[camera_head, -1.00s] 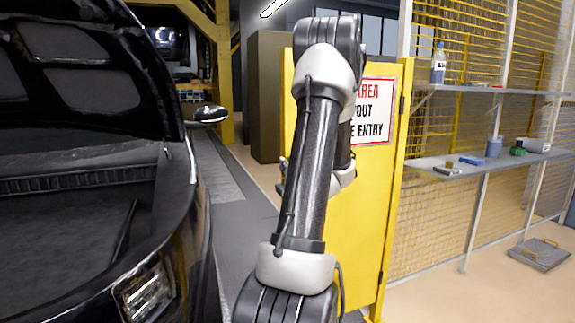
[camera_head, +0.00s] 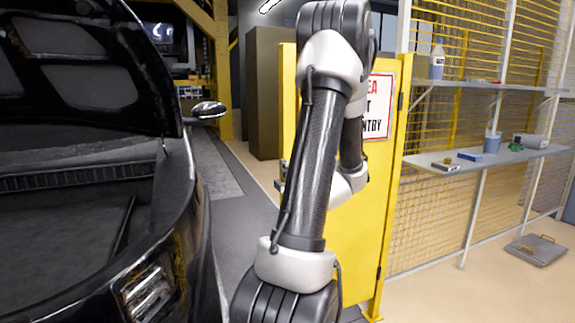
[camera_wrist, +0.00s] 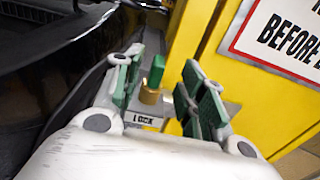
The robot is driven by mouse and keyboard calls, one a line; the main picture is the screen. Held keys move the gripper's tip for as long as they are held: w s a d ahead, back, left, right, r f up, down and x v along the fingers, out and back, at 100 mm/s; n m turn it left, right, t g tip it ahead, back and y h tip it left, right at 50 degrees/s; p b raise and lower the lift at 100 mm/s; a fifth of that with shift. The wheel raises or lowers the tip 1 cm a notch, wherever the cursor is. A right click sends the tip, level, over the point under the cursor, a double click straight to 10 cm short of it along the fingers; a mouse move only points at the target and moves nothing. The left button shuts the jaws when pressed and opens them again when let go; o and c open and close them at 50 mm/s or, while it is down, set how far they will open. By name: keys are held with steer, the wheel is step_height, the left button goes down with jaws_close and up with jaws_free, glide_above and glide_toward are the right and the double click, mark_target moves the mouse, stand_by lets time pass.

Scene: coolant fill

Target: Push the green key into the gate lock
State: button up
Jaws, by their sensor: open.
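In the wrist view, the green key (camera_wrist: 156,70) stands upright with a brass-coloured part (camera_wrist: 150,96) at its foot, just above the plate marked LOCK (camera_wrist: 143,118). I cannot tell how deep the key sits in the lock. My gripper (camera_wrist: 160,88) is open, with one green-padded finger on each side of the key. Gaps show between the key and both fingers. In the head view, my arm hides the key, and I cannot make out the lock there.
The yellow gate (camera_head: 362,230) with a warning sign (camera_head: 378,108) stands behind my arm. A black car (camera_head: 90,190) with its bonnet up is close on the left. Shelves (camera_head: 425,159) with small items stand on the right, before a mesh fence.

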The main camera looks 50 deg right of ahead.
steer(key=v, duration=0.6)
stand_by(0.4)
